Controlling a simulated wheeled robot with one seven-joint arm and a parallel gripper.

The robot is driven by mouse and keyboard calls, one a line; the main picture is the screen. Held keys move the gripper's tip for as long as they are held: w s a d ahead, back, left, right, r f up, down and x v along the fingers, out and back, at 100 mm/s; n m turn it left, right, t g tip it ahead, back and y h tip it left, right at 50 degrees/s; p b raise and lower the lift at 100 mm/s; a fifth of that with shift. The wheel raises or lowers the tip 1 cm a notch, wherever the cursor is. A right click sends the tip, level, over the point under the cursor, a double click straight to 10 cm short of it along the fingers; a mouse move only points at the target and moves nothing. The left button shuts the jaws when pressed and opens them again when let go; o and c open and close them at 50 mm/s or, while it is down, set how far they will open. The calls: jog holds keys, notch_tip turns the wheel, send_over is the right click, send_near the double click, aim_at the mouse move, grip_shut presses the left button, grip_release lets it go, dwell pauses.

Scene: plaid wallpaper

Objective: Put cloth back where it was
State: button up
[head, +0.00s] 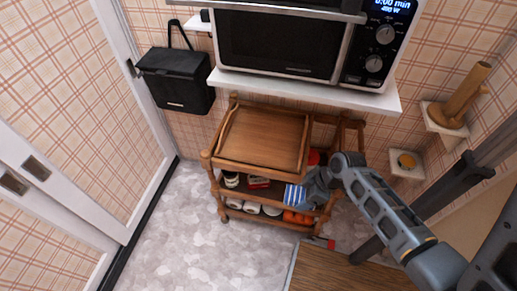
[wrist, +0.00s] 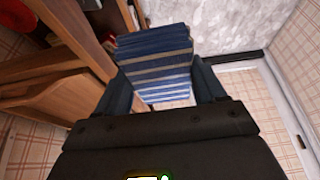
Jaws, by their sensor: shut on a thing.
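A blue and white striped cloth (wrist: 155,62) is between the fingers of my gripper (wrist: 165,88) in the wrist view, and the gripper is shut on it. In the head view the cloth (head: 294,194) hangs at the right front of a wooden trolley (head: 228,163), by the middle shelf. My gripper (head: 308,196) is at the cloth's right side there. My gripper's fingertips are partly hidden in the head view. I cannot tell whether the cloth touches the shelf.
The trolley's top tray is empty. Its lower shelves hold a red box (head: 258,182), white rolls or cups (head: 251,207) and orange things (head: 296,217). A microwave (head: 285,45) stands on a white shelf (head: 300,91) above. Grey floor (head: 175,235) lies free to the left.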

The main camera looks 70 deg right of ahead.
jog(key=s, duration=0.1)
jog(key=s+a, duration=0.1)
jog(key=s, duration=0.2)
jog(key=shift+a+f, duration=0.15)
jog(key=shift+f, duration=0.15)
jog(key=w+d, duration=0.3)
jog(key=w, duration=0.1)
jog(key=w+d, duration=0.3)
jog(key=w, duration=0.1)
jog(key=w+d, duration=0.3)
jog(key=w, duration=0.1)
jog(key=shift+w+d+f+b, duration=0.15)
jog(key=shift+w+d+b, duration=0.05)
jog(key=shift+w+b, duration=0.1)
jog(key=b, duration=0.8)
send_over(254, 149)
jog(key=s, duration=0.1)
jog(key=shift+s, duration=0.2)
jog(key=shift+f+b, duration=1.65)
jog(key=shift+f, duration=0.2)
jog(key=o, duration=1.1)
